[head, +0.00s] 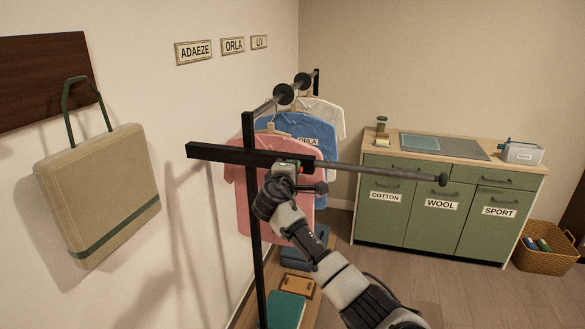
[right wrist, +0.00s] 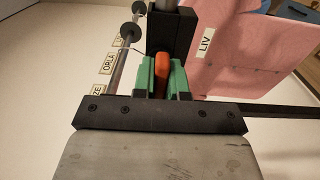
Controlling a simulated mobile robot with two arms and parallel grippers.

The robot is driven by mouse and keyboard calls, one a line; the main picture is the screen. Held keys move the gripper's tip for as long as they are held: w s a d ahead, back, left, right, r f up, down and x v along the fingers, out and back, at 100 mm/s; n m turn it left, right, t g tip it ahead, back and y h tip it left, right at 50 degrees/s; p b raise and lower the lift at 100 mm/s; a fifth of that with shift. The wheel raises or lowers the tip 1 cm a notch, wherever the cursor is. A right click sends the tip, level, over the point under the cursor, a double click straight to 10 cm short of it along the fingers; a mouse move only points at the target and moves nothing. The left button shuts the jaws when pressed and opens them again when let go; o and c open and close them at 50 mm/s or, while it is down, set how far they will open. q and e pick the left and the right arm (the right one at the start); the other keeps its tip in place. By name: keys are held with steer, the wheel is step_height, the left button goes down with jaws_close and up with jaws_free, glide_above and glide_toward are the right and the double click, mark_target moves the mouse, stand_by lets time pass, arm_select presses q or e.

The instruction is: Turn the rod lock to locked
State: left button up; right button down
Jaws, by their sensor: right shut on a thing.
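The rod lock's orange lever (right wrist: 162,72) stands between the green finger pads of my right gripper (right wrist: 163,80), which is shut on it. In the head view my right gripper (head: 284,170) is at the black crossbar (head: 222,154) of the clothes rack, where the grey rod (head: 385,173) begins. Only a small red-orange bit of the lever (head: 300,168) shows there; the rest is hidden by the gripper. No locked or unlocked mark is legible. My left gripper is not in view.
Pink (head: 238,190), blue (head: 300,128) and white (head: 328,112) shirts hang close behind the rack's black post (head: 255,270). A beige bag (head: 100,190) hangs on the left wall. A green cabinet (head: 375,220) and wicker basket (head: 540,255) stand at right, with open floor before them.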

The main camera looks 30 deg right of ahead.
steer(key=shift+f, duration=0.1)
steer(key=c, duration=1.2)
jaws_free()
steer(key=shift+o, duration=0.2)
steer(key=shift+a, duration=0.1)
steer(key=b+v, duration=0.3)
steer(key=v, duration=0.7)
steer(key=shift+s+a+b, duration=0.2)
steer(key=shift+s+b, duration=0.1)
